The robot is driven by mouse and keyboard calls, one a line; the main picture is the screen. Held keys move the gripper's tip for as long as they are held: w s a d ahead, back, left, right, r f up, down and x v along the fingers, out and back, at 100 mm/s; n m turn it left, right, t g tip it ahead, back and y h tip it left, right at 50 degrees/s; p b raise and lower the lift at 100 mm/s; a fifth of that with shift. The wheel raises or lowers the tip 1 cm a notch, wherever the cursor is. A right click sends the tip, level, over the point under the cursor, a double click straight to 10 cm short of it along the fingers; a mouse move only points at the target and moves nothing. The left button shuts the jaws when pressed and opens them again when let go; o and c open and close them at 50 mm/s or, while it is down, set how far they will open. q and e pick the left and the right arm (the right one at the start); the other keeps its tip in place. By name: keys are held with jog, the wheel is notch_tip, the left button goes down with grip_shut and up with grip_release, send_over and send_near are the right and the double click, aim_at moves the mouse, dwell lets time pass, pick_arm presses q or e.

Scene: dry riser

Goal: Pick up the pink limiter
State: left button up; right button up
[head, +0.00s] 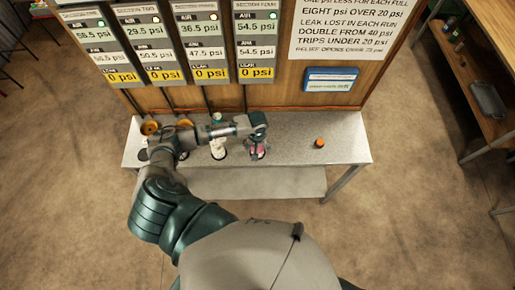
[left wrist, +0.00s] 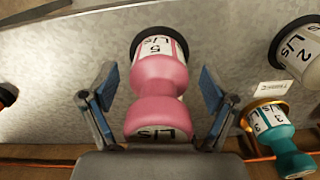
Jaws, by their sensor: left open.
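The pink limiter (left wrist: 160,75) stands in a dark ring on the grey bench. Its white label reads 5 L/s. My left gripper (left wrist: 158,88) is open, with one blue-tipped finger on each side of the limiter. Gaps show between the fingers and its pink body. In the head view my left gripper (head: 257,136) is over the pink limiter (head: 258,152), which is partly hidden by it. My right gripper is in neither view.
An orange-topped item (head: 319,143) sits right on the bench (head: 345,140). The gauge panel (head: 258,95) rises behind.

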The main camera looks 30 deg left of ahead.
pick_arm(q)
jog(key=c, duration=1.5)
jog(key=shift+c, duration=0.2)
